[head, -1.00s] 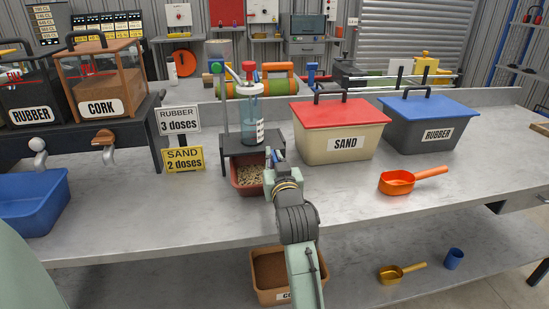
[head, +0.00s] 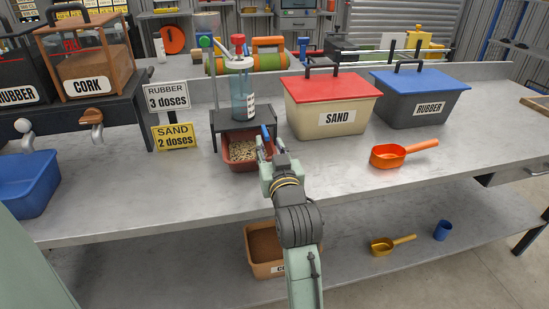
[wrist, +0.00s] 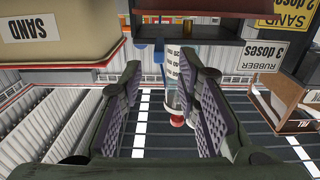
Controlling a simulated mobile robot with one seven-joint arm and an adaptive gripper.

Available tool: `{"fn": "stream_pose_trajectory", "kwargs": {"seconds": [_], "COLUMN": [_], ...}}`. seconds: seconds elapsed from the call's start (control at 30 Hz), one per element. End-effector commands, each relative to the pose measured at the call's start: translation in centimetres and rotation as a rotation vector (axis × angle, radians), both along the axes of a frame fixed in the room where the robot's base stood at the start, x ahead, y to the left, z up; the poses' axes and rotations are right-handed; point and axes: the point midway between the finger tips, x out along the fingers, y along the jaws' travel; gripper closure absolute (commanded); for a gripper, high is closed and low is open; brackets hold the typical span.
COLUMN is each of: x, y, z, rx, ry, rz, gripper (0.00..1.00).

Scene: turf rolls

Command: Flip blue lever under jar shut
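The clear jar (head: 242,98) with a red-topped cap stands on a small dark stand (head: 216,132) on the bench. It also shows, upside down, in the wrist view (wrist: 172,98). The blue lever (head: 265,132) sticks up at the right side of the stand, under the jar. In the wrist view the blue lever (wrist: 159,55) lies ahead, seen through the gap between my fingers. My gripper (head: 265,161) is open and empty, just in front of the stand's right side. Whether a finger touches the lever I cannot tell.
A red-brown tray (head: 233,164) of pale granules sits under the stand, close left of my gripper. The sand bin (head: 308,116) stands close right, with the rubber bin (head: 400,112) beyond. An orange scoop (head: 389,158) lies on clear bench at right.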

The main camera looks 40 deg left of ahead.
Motion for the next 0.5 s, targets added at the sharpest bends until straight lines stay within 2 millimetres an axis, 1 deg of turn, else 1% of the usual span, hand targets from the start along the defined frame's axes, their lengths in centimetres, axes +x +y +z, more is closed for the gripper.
{"fn": "stream_pose_trajectory", "kwargs": {"seconds": [0.03, 0.2, 0.33, 0.5], "x": [-0.7, -2.5, -3.2, -3.5], "y": [-0.9, -2.9, -3.7, -4.0], "z": [-0.1, -0.1, 0.0, 0.0], "rx": [0.0, 0.0, -0.001, -0.001], "ry": [0.001, 0.001, 0.0, 0.0], "rz": [-0.002, -0.001, -0.001, -0.001], "gripper": [0.7, 0.7, 0.7, 0.7]}}
